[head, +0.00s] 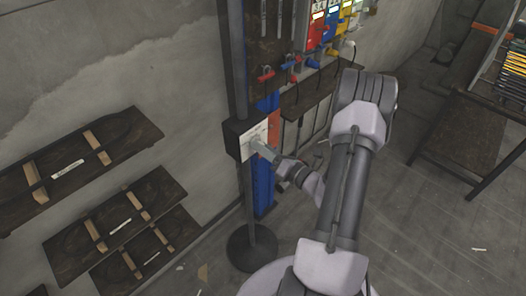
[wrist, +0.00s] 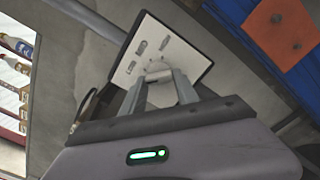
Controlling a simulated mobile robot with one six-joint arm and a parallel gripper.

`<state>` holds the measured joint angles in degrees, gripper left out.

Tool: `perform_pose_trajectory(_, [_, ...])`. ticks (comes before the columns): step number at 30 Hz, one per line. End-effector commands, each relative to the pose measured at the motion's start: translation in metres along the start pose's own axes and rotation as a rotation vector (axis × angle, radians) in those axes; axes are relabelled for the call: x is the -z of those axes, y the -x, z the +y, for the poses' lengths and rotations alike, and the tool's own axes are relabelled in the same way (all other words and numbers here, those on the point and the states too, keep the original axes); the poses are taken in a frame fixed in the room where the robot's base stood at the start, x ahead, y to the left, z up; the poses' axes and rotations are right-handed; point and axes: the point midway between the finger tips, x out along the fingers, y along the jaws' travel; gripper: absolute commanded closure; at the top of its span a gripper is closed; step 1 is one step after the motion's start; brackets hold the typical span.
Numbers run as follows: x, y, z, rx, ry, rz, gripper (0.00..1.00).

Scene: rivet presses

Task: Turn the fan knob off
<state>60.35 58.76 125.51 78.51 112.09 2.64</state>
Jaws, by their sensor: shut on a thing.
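The fan control box (head: 236,139) is a dark box with a pale front plate, mounted on a black stand. Its pale plate (wrist: 150,48) fills the upper middle of the wrist view, tilted in the picture, with dark markings on it. The fan knob (wrist: 158,70) is a small grey piece on the lower part of the plate. My gripper (wrist: 159,80) is at the plate, with its two fingers on either side of the knob and shut on it. In the head view my gripper (head: 262,148) reaches the box from the right and hides the knob.
The black pole stands on a round base (head: 252,247). A blue panel (head: 263,180) is close behind it. Dark wall shelves (head: 120,218) are at the left. A rack with coloured tools (head: 320,30) is at the back. Open floor (head: 430,235) lies at the right.

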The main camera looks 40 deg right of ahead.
Motion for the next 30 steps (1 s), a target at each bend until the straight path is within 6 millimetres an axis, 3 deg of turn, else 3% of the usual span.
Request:
perform_pose_trajectory(15, [0.0012, 0.0002, -0.0024, 0.0, 0.321, 0.001, 1.0])
perform_pose_trajectory(30, [0.0001, 0.0002, -0.002, 0.0, 0.385, 0.001, 1.0])
